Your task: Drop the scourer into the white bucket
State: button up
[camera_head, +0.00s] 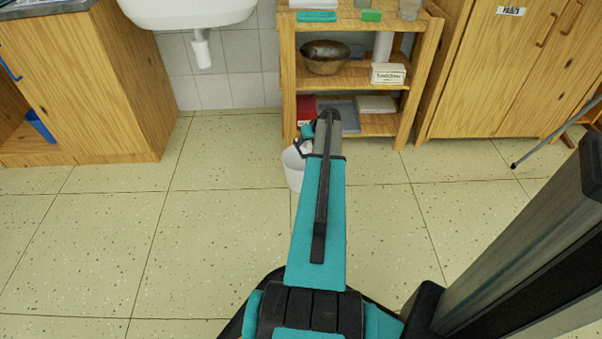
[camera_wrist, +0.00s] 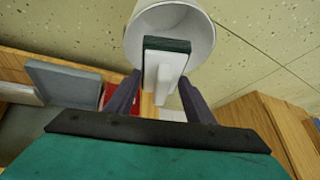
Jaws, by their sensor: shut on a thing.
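The scourer (camera_wrist: 167,66), a pale block with a dark green edge and a white grip, is held between the fingers of my gripper (camera_wrist: 162,92) in the wrist view. The white bucket (camera_wrist: 204,40) stands on the floor, and the scourer overlaps its open mouth in that view. How high the scourer is above the rim cannot be told. In the head view the bucket (camera_head: 293,172) shows partly behind my arm, in front of the wooden shelf. My arm hides most of the gripper and the scourer there.
A wooden shelf unit (camera_head: 345,82) stands just behind the bucket, with a bowl (camera_head: 325,57), a white box (camera_head: 388,74) and a red item (camera_head: 306,106). Wooden cabinets stand at left (camera_head: 100,90) and right (camera_head: 478,80). The floor left of the bucket is clear.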

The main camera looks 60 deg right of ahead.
jog(key=o, duration=1.3)
jog(key=shift+c, duration=0.2)
jog(key=p+v, duration=0.4)
jog(key=v, duration=0.9)
jog(key=shift+s+r, duration=0.2)
jog(key=shift+r, duration=0.15)
